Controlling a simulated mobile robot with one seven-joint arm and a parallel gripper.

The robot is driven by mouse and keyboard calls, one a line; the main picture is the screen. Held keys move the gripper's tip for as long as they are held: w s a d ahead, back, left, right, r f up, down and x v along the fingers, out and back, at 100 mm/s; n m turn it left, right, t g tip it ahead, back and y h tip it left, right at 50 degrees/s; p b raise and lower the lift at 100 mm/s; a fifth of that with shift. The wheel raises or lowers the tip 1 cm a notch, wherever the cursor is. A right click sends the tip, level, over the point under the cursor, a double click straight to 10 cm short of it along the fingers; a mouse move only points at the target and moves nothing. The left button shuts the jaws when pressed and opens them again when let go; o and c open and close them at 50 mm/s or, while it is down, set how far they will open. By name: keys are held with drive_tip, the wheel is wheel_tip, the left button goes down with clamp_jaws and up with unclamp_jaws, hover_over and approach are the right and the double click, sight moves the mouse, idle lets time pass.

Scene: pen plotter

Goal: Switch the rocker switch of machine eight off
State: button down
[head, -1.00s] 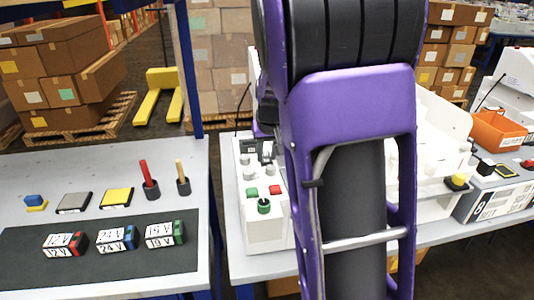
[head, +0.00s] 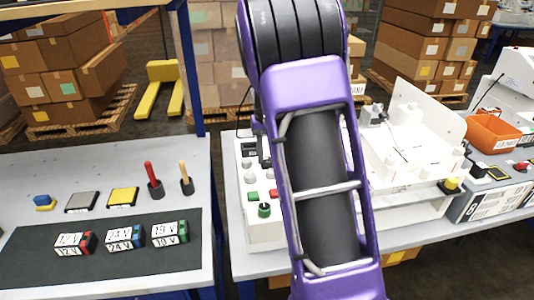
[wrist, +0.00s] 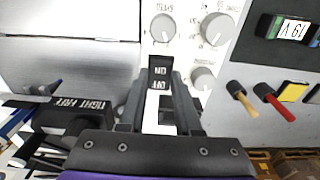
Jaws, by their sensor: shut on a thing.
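In the wrist view, a black rocker switch (wrist: 160,72) with white ON lettering stands on a white panel with several grey knobs. My gripper (wrist: 161,92) has one dark finger on each side of the switch's near end and is closed on it. Which way the rocker is tipped I cannot tell. In the head view, my arm covers part of the white machine (head: 262,232), whose front has a green button, a red button and a green-ringed knob (head: 264,210). I see no readable number on this machine.
A black labelled box (wrist: 75,118) lies left of my gripper in the wrist view. In the head view, a left table holds a dark mat (head: 40,252) with several voltage blocks, and two upright handles. An orange bin (head: 490,132) and another machine stand at the right.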

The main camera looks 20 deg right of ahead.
drive_tip(key=c, duration=0.6)
unclamp_jaws()
drive_tip(key=shift+r, duration=0.1)
wheel_tip(320, 180, up, 17)
drive_tip(key=s, duration=0.1)
drive_tip(key=shift+r, duration=0.15)
drive_tip(key=shift+a, duration=0.15)
